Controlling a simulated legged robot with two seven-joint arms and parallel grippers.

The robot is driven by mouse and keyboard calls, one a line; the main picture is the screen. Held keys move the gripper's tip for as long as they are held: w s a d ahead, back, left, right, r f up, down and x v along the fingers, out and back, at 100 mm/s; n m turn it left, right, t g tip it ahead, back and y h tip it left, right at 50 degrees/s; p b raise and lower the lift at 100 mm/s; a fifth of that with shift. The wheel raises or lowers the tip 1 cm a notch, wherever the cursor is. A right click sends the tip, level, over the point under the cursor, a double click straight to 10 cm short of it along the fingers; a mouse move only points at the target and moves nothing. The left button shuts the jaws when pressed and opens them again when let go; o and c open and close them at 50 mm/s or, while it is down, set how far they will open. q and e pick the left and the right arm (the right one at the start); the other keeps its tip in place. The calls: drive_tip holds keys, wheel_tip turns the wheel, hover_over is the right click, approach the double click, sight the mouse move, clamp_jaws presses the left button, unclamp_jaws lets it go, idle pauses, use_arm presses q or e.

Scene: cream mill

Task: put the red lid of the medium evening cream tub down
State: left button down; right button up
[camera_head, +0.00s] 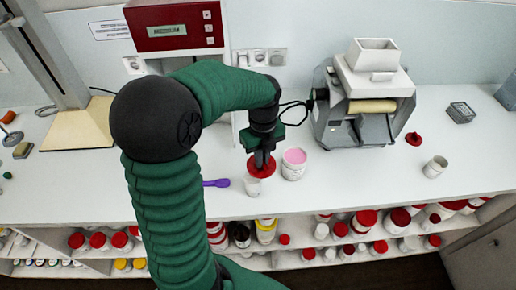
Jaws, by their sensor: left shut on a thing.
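My left gripper (262,163) points down over the white bench and is shut on the red lid (256,172). The lid is partly hidden by the fingers. Whether it touches the bench cannot be told. A white tub with pink cream (293,170) stands open just right of the lid. A small white cup (253,189) stands just in front of the lid, close below it in the picture. My right gripper is not in view.
A purple spatula (216,183) lies left of the cup. A roller mill (365,100) stands at the back right. A small red object (413,139), a beige cup (434,167) and a dark grey box (460,112) are further right. The bench between tub and beige cup is clear.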

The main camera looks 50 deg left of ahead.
use_arm(q)
drive_tip(key=w+a+p, duration=0.3)
drive_tip(key=w+a, duration=0.7)
drive_tip(key=a, duration=0.2)
wheel_tip(320, 180, down, 11)
drive_tip(key=shift+p, duration=0.35)
drive_tip(key=shift+w+a+f+p, duration=0.1)
drive_tip(key=shift+a+f+p, duration=0.05)
drive_tip(key=shift+f+p, duration=0.15)
drive_tip(key=shift+f, duration=0.1)
drive_tip(key=c, duration=1.5)
unclamp_jaws()
drive_tip(key=shift+c, duration=0.2)
